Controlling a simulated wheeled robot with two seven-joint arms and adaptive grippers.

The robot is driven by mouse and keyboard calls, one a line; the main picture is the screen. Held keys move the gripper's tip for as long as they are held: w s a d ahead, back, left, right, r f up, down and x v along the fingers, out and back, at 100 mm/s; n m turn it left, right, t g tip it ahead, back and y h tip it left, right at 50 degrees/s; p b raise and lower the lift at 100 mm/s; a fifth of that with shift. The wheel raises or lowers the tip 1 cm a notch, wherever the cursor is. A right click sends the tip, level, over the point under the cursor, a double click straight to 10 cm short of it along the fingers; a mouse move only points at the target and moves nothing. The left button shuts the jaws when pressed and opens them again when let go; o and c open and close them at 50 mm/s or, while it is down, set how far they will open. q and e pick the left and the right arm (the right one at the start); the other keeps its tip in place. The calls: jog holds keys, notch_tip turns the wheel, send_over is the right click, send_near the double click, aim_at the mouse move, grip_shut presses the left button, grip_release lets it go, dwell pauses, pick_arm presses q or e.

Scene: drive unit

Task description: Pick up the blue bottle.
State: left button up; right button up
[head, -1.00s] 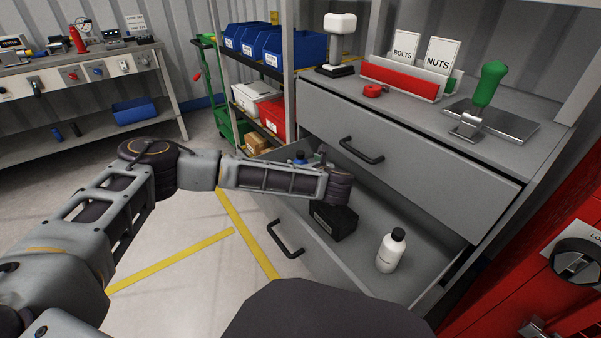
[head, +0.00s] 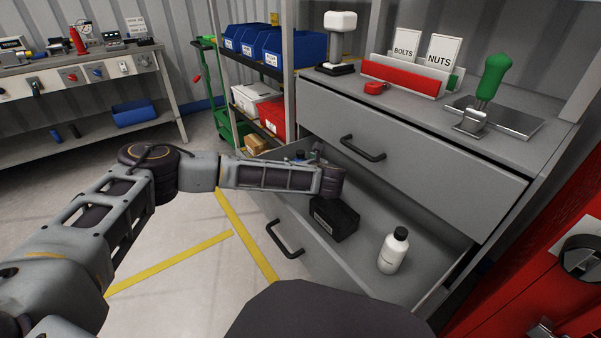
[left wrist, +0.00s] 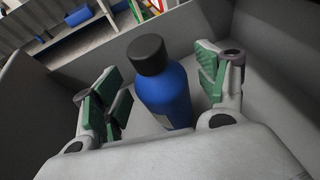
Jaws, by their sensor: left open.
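The blue bottle (left wrist: 168,95) with a black cap stands upright in the open drawer in the left wrist view. My left gripper (left wrist: 160,88) is open, with one green-padded finger on each side of the bottle and a gap visible on both sides. In the head view only a small bit of blue (head: 299,155) shows at the drawer's far left end, mostly hidden by my left arm. The left gripper (head: 316,155) is largely hidden there behind its wrist. My right gripper is not in view.
The open drawer (head: 365,262) also holds a black box (head: 334,218) and a white bottle (head: 393,250) with a black cap. A closed drawer (head: 410,150) sits above it. Drawer walls stand close around my left gripper. Shelving with blue bins (head: 295,50) stands behind.

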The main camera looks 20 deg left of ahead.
pick_arm(q)
jog(key=c, duration=1.3)
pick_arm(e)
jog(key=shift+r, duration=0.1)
pick_arm(q)
jog(key=shift+r, duration=0.15)
jog(key=shift+r+p, duration=0.3)
jog(key=shift+r, duration=0.25)
notch_tip(320, 180, up, 7)
jog(key=p, duration=0.2)
jog(key=shift+r+p, duration=0.2)
jog(key=shift+p, duration=0.1)
jog(key=shift+r, duration=0.6)
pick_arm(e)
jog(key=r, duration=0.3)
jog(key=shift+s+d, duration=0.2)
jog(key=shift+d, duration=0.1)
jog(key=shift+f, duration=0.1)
